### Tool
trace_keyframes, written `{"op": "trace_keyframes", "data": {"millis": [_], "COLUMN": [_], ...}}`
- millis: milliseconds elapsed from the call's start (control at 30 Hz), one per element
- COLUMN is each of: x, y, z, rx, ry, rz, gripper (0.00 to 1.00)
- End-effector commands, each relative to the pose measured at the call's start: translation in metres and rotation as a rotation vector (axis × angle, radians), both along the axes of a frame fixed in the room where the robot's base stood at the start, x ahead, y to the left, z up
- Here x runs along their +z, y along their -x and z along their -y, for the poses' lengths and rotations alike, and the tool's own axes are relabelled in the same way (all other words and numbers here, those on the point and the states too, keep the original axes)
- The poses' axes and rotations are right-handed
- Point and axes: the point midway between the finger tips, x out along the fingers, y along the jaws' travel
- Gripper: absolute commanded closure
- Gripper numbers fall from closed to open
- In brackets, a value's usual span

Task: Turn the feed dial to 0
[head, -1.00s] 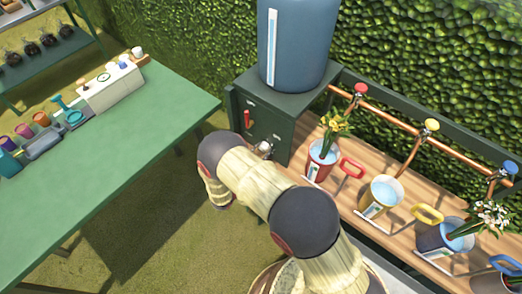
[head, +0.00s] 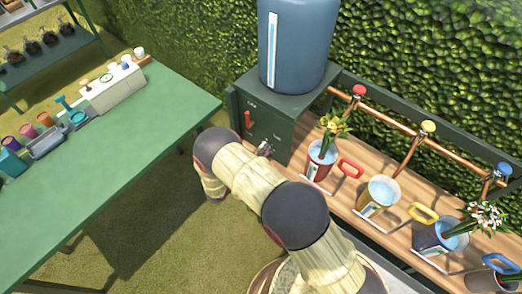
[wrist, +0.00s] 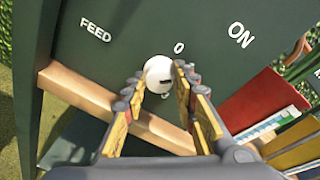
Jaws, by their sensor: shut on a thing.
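The feed dial (wrist: 157,72) is a round white knob on the front of a dark green cabinet (wrist: 120,40). White lettering reads FEED to its left, 0 just above right and ON further right. A small dark mark shows on the dial; I cannot tell exactly which way it points. My gripper (wrist: 160,77) has its yellow-padded fingers on both sides of the dial and is shut on it. In the head view my gripper (head: 265,147) is small at the cabinet front, and the dial is hidden there.
A blue tank (head: 297,50) stands on the cabinet. A red lever (head: 247,119) is on its front. A green table (head: 130,160) stands left.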

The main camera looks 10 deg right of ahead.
Motion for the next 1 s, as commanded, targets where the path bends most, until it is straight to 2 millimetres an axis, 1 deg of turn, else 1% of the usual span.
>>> {"op": "trace_keyframes", "data": {"millis": [600, 1000], "x": [-0.0008, -0.0013], "y": [-0.0016, -0.0020], "z": [-0.0021, -0.0026], "rx": [0.002, 0.003], "ry": [0.394, 0.533], "rz": [-0.391, -0.531], "gripper": [0.97, 0.97]}}
